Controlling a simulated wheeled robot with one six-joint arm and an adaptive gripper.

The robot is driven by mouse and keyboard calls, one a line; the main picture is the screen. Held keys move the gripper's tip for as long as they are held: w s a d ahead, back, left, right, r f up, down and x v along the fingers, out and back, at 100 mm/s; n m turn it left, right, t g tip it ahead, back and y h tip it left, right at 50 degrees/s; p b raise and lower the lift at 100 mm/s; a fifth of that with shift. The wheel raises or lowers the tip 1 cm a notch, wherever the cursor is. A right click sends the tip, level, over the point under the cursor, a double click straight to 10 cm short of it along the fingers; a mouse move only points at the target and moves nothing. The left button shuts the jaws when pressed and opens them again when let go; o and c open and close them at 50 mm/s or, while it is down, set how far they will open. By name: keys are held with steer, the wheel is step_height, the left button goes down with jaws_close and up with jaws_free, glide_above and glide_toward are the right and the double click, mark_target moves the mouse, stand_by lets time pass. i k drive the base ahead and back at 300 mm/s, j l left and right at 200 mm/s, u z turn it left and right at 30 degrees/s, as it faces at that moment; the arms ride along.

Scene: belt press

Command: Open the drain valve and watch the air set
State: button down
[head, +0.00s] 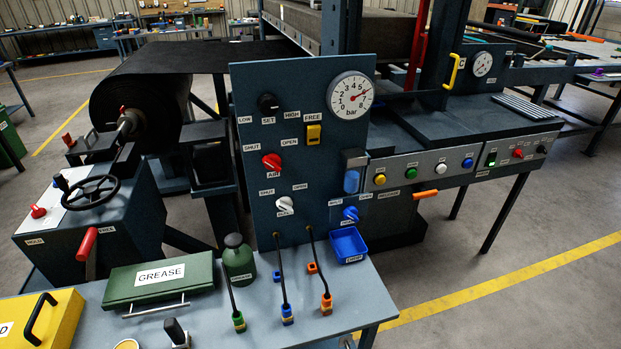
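The dark blue panel (246,85) stands behind the table in the head view. A blue valve knob (350,214) sits low on its right, under a sight bowl (351,181) with blue liquid; its small label is too small to read surely. A blue tray (348,241) is below it. A white knob (285,206) is to the left, and a red knob (271,162) labelled AIR is above that, between SHUT and OPEN. A black knob (268,103) sits by LOW, SET and HIGH. The bar gauge's (350,93) needle points right and slightly up. My gripper is not in view.
A green GREASE box (160,281), a green bottle (239,260) and a yellow box (41,319) stand on the table. Hoses with coloured ends (287,310) hang before the panel. A handwheel (90,192) is at left. Floor at lower right is free.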

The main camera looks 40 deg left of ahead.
mark_target(351, 212)
steer(key=i+u, duration=0.1)
steer(key=i, duration=0.95)
